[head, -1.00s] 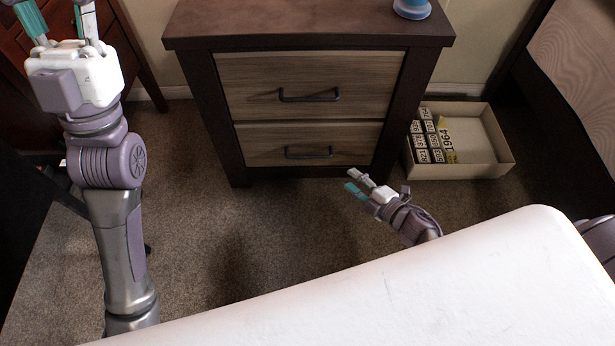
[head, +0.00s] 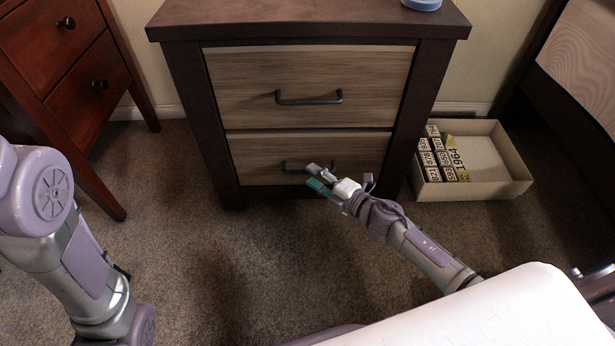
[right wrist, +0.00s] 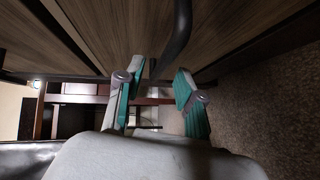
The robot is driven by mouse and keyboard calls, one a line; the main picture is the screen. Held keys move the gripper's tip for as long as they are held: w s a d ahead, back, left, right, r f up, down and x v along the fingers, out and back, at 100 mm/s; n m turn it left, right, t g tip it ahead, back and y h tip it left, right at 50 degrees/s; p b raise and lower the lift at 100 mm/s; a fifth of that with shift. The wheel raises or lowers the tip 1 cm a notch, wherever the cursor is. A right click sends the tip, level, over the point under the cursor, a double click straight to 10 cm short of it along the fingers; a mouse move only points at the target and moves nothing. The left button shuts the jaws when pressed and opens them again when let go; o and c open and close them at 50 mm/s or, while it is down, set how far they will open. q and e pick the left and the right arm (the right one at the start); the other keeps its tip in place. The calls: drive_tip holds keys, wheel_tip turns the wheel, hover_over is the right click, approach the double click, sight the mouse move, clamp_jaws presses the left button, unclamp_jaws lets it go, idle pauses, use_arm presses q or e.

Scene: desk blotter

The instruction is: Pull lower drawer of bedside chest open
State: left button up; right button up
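The bedside chest (head: 184,120) has a dark frame and two pale wood drawer fronts, both closed. The lower drawer (head: 250,158) has a dark bar handle (head: 291,166), partly hidden behind my right gripper. My right gripper (head: 316,176) is in front of the handle's right part. In the right wrist view its two teal-padded fingers (right wrist: 157,88) are spread, with nothing seen between the pads. A dark handle bar (right wrist: 180,35) rises just beyond the fingertips there; I cannot tell whether they touch it. My left gripper is out of view; only my left arm shows at left.
A reddish-brown cabinet (head: 75,90) is at the left. A blue object (head: 422,4) sits on the chest top. Carpet before the chest is clear.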

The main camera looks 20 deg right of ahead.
sight(307, 173)
drive_tip(key=shift+b+x, duration=0.35)
drive_tip(key=shift+x, duration=1.15)
clamp_jaws()
